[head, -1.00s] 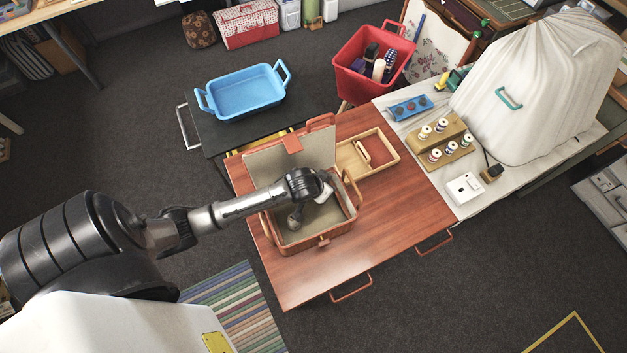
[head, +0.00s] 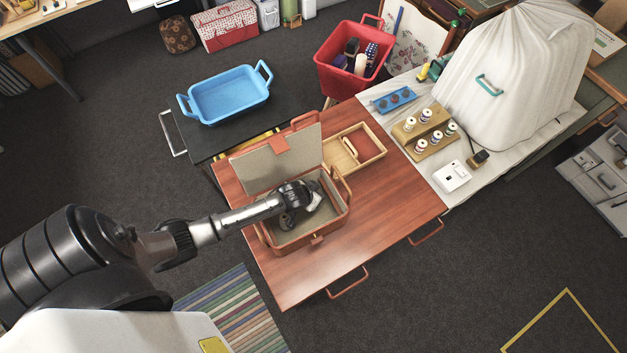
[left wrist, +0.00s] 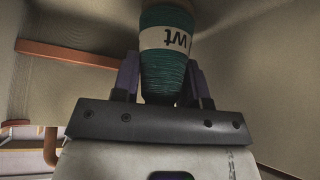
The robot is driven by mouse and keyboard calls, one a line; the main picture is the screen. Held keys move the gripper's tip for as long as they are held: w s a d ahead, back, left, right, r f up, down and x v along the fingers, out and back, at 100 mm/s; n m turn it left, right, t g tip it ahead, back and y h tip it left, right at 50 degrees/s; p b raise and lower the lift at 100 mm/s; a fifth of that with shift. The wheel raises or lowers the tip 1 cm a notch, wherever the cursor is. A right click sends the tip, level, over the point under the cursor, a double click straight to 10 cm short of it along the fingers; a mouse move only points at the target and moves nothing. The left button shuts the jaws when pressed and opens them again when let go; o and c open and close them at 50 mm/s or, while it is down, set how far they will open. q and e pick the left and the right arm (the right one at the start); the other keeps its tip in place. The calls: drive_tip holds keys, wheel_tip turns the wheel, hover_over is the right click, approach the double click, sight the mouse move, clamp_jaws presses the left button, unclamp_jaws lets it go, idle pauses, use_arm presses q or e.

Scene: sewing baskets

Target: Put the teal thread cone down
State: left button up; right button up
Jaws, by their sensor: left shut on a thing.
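The teal thread cone (left wrist: 165,70) shows in the left wrist view, with a white label band around it. My left gripper (left wrist: 165,85) is shut on it, one finger on each side. In the head view my left gripper (head: 293,215) is down inside the open sewing basket (head: 299,243) on the red-brown table. The cone is hidden there by my wrist, and I cannot tell whether it touches the basket floor. The basket's lid (head: 262,165) stands open at the back. My right gripper is not in view.
A wooden tray (head: 374,161) lies beside the basket on the table (head: 390,215). A blue basin (head: 228,97) stands on a black cart. A red bin (head: 325,72) and spool racks (head: 433,125) are to the right. The table's right part is clear.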

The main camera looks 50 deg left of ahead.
use_arm(q)
drive_tip(key=shift+f, duration=0.1)
drive_tip(key=o, duration=0.9)
drive_tip(key=a+v, duration=0.1)
drive_tip(key=v, duration=1.1)
drive_tip(key=s+d+r+m+g, duration=0.1)
drive_tip(key=s+d+r, duration=0.1)
drive_tip(key=s, duration=0.3)
drive_tip(key=s+d+r+m+g, duration=0.1)
drive_tip(key=s+d+r, duration=0.2)
drive_tip(key=s+d, duration=0.1)
drive_tip(key=s+d+r+m+g, duration=0.1)
drive_tip(key=s+d+r, duration=0.1)
drive_tip(key=s, duration=0.4)
drive_tip(key=shift+d+r+h, duration=0.3)
drive_tip(key=shift+d+h, duration=0.1)
drive_tip(key=shift+d, duration=0.25)
